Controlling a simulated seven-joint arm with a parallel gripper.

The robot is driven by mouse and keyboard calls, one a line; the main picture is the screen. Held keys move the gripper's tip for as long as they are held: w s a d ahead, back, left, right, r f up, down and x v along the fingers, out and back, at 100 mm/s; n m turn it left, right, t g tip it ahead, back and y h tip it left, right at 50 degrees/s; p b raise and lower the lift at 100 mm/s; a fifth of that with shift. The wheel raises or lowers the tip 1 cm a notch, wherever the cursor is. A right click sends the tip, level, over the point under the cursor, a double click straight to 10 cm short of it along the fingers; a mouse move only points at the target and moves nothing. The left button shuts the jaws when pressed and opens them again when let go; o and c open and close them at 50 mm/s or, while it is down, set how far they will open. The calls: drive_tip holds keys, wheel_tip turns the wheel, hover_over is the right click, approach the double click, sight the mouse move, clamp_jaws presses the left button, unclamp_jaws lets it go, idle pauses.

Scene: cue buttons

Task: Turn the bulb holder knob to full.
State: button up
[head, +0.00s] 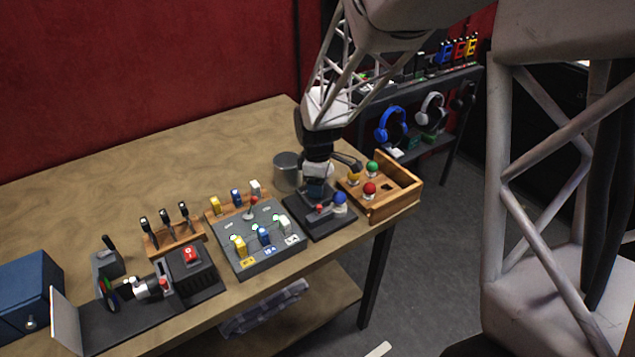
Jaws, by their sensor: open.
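The bulb holder (316,226) is a dark flat base near the table's right front edge. A blue bulb (340,203) stands upright on its right side. A small red piece (320,208) on the holder, left of the bulb, looks like its knob; its turn setting is too small to read. My gripper (317,190) points down over the back part of the holder, just behind the red piece. It is open and I see nothing held in it. The fingertips are small and partly lost against the dark holder, so I cannot tell whether they touch it.
A wooden box (408,202) with red, green and yellow bulbs stands close on the right. A metal can (286,170) is behind left. A grey panel (262,262) with coloured plugs and a joystick lies left. The back left of the table (120,165) is clear.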

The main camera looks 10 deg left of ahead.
drive_tip(key=c, duration=0.9)
